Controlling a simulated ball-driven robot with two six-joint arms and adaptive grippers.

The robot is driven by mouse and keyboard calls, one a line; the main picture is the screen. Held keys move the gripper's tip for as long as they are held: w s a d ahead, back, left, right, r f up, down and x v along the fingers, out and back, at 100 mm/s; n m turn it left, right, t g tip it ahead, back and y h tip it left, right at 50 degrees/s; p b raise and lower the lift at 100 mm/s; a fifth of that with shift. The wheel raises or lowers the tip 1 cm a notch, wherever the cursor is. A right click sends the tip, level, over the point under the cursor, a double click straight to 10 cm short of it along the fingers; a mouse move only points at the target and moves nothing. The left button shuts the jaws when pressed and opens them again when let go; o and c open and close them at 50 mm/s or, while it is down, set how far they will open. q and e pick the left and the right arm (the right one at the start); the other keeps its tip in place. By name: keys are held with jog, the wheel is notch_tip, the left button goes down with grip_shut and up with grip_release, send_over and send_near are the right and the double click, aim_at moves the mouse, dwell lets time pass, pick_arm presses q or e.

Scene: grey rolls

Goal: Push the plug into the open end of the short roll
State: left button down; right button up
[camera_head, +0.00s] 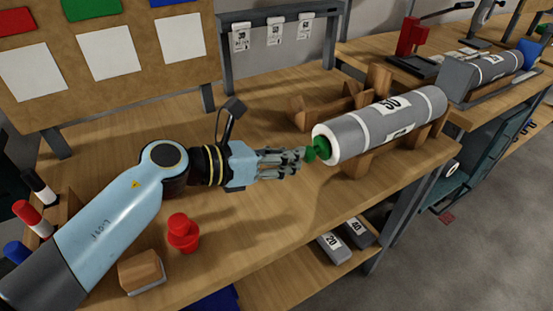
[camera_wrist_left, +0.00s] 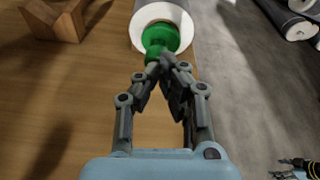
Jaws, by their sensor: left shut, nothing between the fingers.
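A grey roll (camera_head: 385,122) with white bands and a white end face lies on a wooden cradle (camera_head: 376,78). Its near end also shows in the left wrist view (camera_wrist_left: 176,14). A green plug (camera_head: 311,154) sits at that open end, its outer part sticking out; how deep it reaches is hidden. In the left wrist view the plug (camera_wrist_left: 160,38) covers much of the opening. My left gripper (camera_head: 302,155) is shut and empty, its fingertips at the plug's outer end, seemingly touching it. What looks like my right gripper (camera_wrist_left: 291,166) shows small at the lower right corner.
A red plug-like piece (camera_head: 182,233) and a wooden block (camera_head: 141,271) stand on the bench near my left arm. Labelled grey boxes (camera_head: 333,246) lie on a shelf below. A red press (camera_head: 412,40) and another roll (camera_head: 492,66) are at back right.

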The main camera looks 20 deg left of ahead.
pick_arm(q)
jog(key=shift+w+d, duration=0.5)
jog(key=shift+w, duration=0.05)
dwell(0.6)
jog(key=shift+s+a, duration=0.1)
jog(key=shift+s+a, duration=0.95)
jog(key=shift+s, duration=0.2)
jog(key=v, duration=1.1)
jog(key=shift+s, duration=0.2)
jog(key=shift+a, duration=0.15)
